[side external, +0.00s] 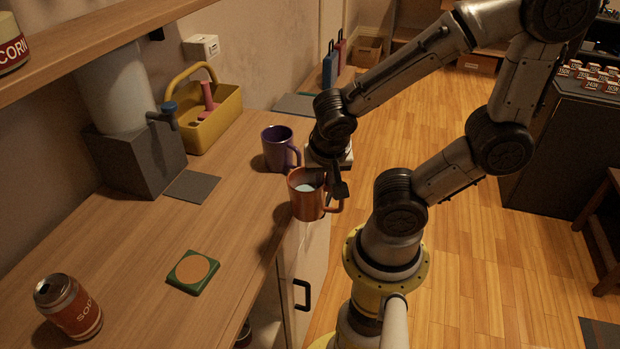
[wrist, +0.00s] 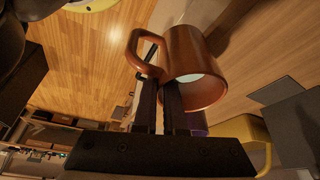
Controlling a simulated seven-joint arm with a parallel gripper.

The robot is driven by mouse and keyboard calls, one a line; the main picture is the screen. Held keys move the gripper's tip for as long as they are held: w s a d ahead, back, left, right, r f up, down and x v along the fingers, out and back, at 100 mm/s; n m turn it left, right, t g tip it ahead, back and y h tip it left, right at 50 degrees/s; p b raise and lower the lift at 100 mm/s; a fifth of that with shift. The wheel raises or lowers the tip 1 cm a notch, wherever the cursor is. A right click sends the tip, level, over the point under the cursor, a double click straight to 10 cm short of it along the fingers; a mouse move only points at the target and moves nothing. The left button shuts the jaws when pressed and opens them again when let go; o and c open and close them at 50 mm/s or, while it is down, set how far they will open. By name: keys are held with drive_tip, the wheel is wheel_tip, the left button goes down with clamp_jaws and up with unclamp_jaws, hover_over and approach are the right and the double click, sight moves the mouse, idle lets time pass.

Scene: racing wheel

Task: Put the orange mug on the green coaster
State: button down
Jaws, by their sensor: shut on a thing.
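The orange mug (side external: 305,202) is in my gripper (side external: 325,180), near the counter's front edge in the side external view. Its handle points right, and a pale content or inside shows at its mouth. In the wrist view the mug (wrist: 196,62) sits at the ends of the fingers (wrist: 160,95), which are shut on its wall. I cannot tell exactly how high it is above the counter. The green coaster (side external: 194,272), with an orange round centre, lies flat on the counter to the lower left of the mug. Nothing stands on it.
A purple mug (side external: 281,149) stands just behind the orange mug. A soda can (side external: 69,306) is at front left. A grey dispenser (side external: 135,155), a dark mat (side external: 192,187) and a yellow caddy (side external: 217,118) are farther back. Bare counter lies between mug and coaster.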

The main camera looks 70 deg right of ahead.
drive_tip(key=shift+s, duration=1.15)
